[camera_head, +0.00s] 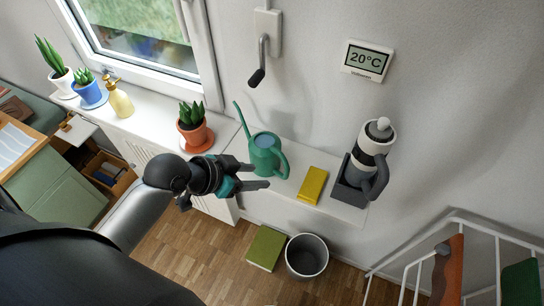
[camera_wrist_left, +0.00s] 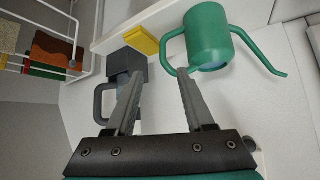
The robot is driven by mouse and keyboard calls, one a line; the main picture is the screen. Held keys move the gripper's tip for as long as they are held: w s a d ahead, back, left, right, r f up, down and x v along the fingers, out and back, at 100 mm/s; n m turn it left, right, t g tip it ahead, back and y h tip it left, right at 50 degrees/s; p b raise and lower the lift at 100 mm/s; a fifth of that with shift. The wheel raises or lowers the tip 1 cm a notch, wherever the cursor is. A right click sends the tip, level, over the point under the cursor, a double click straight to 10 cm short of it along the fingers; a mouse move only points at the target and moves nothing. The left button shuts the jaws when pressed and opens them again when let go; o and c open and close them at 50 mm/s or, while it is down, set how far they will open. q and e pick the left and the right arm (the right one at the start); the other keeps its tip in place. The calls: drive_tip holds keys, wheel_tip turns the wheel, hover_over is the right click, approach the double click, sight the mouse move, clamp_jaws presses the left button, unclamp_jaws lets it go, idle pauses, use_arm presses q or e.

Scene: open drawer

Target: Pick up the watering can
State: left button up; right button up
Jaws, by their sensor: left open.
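The green watering can (camera_head: 265,155) stands upright on the white ledge below the wall, its spout pointing up and left and its handle on the right. It also shows in the left wrist view (camera_wrist_left: 207,38), with its handle loop toward my fingers. My left gripper (camera_head: 268,177) is open and empty, just in front of the can in the head view. In the left wrist view its two fingers (camera_wrist_left: 157,85) point toward the can's handle side. I cannot tell whether a finger touches the handle. My right gripper is not in view.
A yellow block (camera_head: 313,184) lies right of the can, then a dark grey holder (camera_head: 350,192) with a grey-and-white jug (camera_head: 370,155). A potted plant (camera_head: 193,125) stands left. On the floor are a bin (camera_head: 307,257) and a green book (camera_head: 266,248). A white railing (camera_head: 460,225) stands right.

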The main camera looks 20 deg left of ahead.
sight(286, 173)
use_arm(q)
drive_tip(key=x, duration=1)
drive_tip(key=shift+a+b, duration=0.15)
drive_tip(key=shift+b, duration=0.15)
drive_tip(key=shift+x, duration=2.6)
drive_tip(key=shift+w+a+r, duration=0.1)
drive_tip(key=shift+w+a, duration=0.05)
drive_tip(key=shift+a, duration=0.05)
clamp_jaws()
drive_tip(key=shift+r, duration=0.1)
